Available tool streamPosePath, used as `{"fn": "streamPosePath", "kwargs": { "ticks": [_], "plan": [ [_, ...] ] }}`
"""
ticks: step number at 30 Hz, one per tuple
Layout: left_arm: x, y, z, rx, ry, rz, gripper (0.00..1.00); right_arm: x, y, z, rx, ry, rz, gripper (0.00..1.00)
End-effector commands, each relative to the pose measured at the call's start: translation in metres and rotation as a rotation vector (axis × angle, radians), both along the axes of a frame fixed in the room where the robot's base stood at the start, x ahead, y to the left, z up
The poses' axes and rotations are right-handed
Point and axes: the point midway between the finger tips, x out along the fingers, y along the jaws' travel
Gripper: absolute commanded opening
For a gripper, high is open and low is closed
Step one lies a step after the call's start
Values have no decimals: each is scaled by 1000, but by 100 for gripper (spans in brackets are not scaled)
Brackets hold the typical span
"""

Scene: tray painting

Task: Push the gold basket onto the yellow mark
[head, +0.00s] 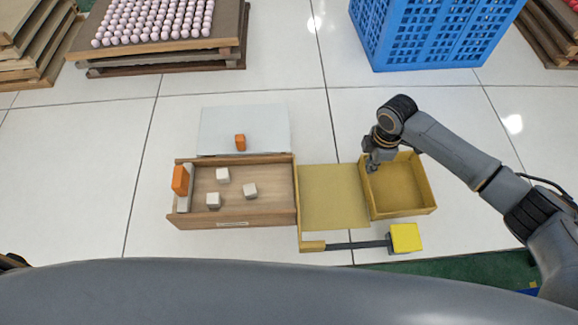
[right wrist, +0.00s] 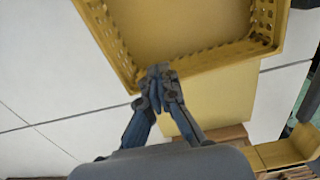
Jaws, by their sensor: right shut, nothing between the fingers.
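The gold basket (head: 432,196) stands upright on the white floor on the right, open and empty. The yellow mark (head: 333,197) is a flat square to its left, between the basket and a wooden box. In the right wrist view the basket (right wrist: 118,48) fills the top, with the mark (right wrist: 222,102) below it. My right gripper (head: 373,164) is shut and empty at the basket's left side, near its far corner. Its fingertips (right wrist: 160,72) overlap the basket wall in the wrist view; I cannot tell if they touch. My left gripper is not in view.
A wooden box (head: 262,222) with several white blocks adjoins the mark's left side. A tool with a yellow block head (head: 405,237) lies in front of mark and basket. A grey panel (head: 262,122) lies behind the box. A blue crate (head: 432,35) stands farther back.

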Motion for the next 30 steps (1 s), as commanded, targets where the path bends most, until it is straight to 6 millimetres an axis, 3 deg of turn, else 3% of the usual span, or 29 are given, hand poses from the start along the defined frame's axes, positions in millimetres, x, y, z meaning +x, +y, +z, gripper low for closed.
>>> {"fn": "streamPosePath", "kwargs": {
  "ticks": [30],
  "plan": [
    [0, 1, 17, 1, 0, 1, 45, -10, 71, 0, 0, 1, 1, 0]
  ]
}}
